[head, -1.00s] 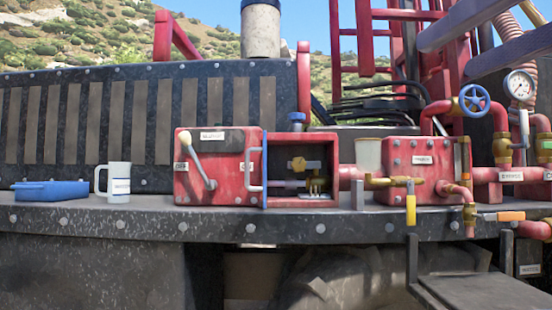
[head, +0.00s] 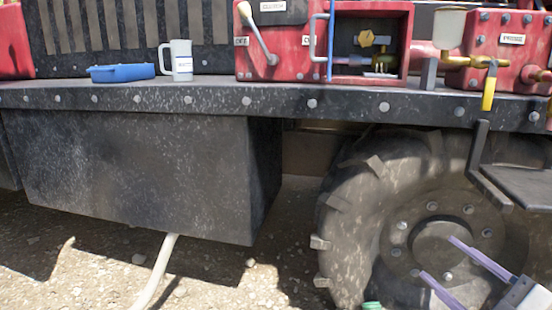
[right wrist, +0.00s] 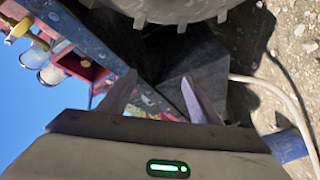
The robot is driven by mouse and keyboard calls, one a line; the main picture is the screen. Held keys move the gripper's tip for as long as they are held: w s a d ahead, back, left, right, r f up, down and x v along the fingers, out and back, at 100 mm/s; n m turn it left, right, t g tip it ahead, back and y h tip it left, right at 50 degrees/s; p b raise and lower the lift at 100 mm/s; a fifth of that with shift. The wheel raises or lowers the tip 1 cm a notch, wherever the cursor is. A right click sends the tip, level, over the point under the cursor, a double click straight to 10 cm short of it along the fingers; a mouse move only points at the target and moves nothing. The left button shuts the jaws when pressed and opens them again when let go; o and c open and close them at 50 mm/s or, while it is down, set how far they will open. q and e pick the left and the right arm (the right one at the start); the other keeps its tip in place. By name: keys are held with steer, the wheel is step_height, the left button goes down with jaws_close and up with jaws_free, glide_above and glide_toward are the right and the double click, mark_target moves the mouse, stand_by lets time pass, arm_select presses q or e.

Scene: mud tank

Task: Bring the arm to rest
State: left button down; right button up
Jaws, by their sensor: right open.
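My right gripper (head: 452,268) is low at the bottom right of the head view, in front of the big tyre (head: 350,210). Its two light purple fingers are spread apart with nothing between them. The fingers also show in the right wrist view (right wrist: 155,98), apart and empty, with the dark truck side beyond them. My left gripper is not in the head view.
A truck deck edge (head: 220,101) runs across above my gripper. On it stand a blue tray (head: 122,73), a white mug (head: 180,62) and a red box with a lever (head: 275,45). A dark step (head: 515,187) juts out at right. A pale hose (head: 155,272) lies on gravel.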

steer(key=s+a+f+m+g+h, duration=0.1)
steer(key=s+a+f+m+g, duration=0.15)
steer(key=s+f+m, duration=0.4)
steer(key=s+a+f+m+g+h, duration=0.1)
steer(key=s+a+f+h, duration=0.2)
steer(key=f, duration=0.7)
steer(key=s+a+f+m+g, duration=0.25)
steer(key=s+a+f, duration=0.25)
steer(key=f, duration=0.3)
steer(key=s+a+f+m+g+y, duration=0.1)
steer(key=s+a+f+m+g, duration=0.2)
steer(key=s+a, duration=0.4)
arm_select(q)
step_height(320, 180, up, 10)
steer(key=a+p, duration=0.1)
steer(key=p, duration=1.5)
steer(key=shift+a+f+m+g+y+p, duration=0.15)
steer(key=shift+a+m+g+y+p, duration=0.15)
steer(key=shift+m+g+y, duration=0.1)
arm_select(e)
step_height(320, 180, up, 8)
steer(key=s+d, duration=0.1)
steer(key=shift+h, duration=0.4)
steer(key=shift+d+f, duration=0.1)
